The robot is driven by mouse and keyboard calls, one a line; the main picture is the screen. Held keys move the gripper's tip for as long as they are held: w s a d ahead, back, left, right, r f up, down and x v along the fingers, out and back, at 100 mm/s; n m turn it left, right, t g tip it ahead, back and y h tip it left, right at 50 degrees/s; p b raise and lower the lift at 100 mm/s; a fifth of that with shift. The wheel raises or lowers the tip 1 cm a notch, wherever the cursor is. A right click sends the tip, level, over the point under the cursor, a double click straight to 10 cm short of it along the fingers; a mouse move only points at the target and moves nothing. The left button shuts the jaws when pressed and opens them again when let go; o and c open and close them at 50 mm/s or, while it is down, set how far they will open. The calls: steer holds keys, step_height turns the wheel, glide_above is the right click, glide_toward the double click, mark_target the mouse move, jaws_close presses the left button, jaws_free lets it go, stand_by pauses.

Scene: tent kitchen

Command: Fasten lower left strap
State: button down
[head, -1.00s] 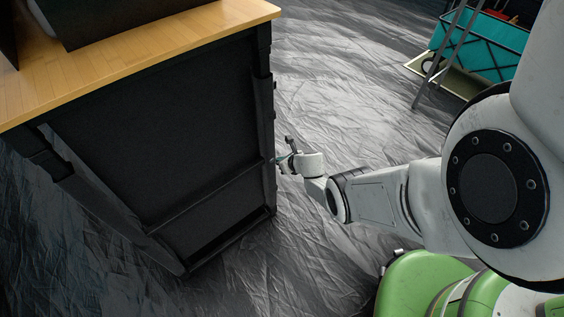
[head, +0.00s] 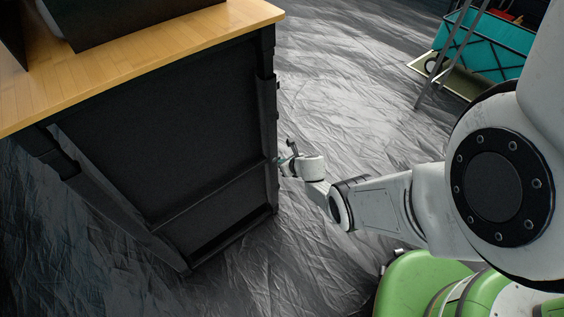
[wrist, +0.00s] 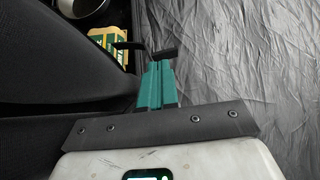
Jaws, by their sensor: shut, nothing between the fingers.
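My gripper (head: 281,160) is at the right edge of the black fabric-sided cabinet (head: 165,125), low on its side, in the head view. In the wrist view my gripper (wrist: 159,68) shows two teal fingers lying together with nothing between them. Black fabric (wrist: 60,55) of the cabinet fills the left of the wrist view, close beside the fingers. A dark strap-like piece (wrist: 150,52) sticks out sideways just beyond the fingertips; I cannot tell whether they touch it. I cannot make out the strap's fastening.
A wooden top (head: 130,55) covers the cabinet. Inside it, a yellow and green box (wrist: 104,42) and a metal pot (wrist: 82,6) show in the wrist view. Wrinkled grey floor (head: 350,90) is open to the right. A teal cart (head: 485,45) stands at the far right.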

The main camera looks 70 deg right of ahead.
steer(key=p+v, duration=0.9)
steer(key=v, duration=0.1)
steer(key=shift+s+a, duration=0.1)
